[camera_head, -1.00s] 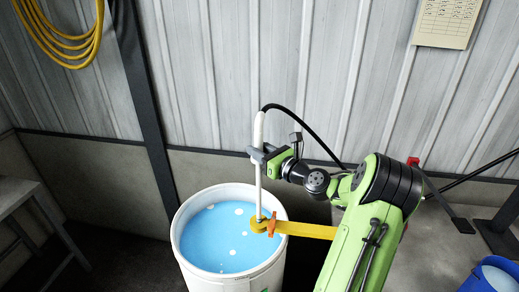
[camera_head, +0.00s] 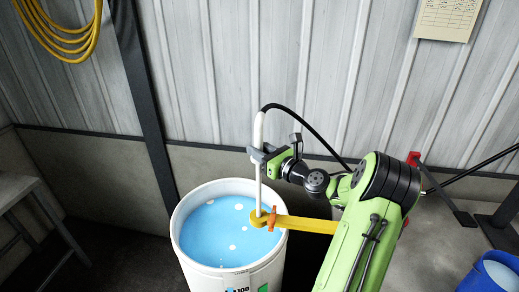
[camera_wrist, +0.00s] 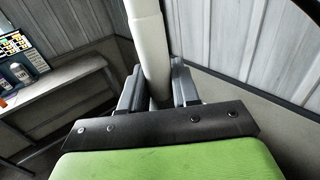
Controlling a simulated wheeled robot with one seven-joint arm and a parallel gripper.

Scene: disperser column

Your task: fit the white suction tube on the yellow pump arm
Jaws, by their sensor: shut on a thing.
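The white suction tube (camera_head: 258,188) stands nearly upright, with a black hose leaving its top. My gripper (camera_head: 261,155) is shut on the upper part of the tube; the wrist view shows the tube (camera_wrist: 150,45) between my gripper's jaws (camera_wrist: 158,88). The yellow pump arm (camera_head: 308,225) reaches from the right over the drum and ends in a ring-like head with an orange clip (camera_head: 274,218). The tube's lower end meets this head in the picture. I cannot tell whether it is seated inside the head.
A white drum (camera_head: 183,250) of blue liquid with pale floating spots stands below the pump arm. A corrugated wall is behind. A bench (camera_wrist: 85,78) with bottles stands at the left in the wrist view. A blue bucket (camera_head: 478,278) is at the lower right.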

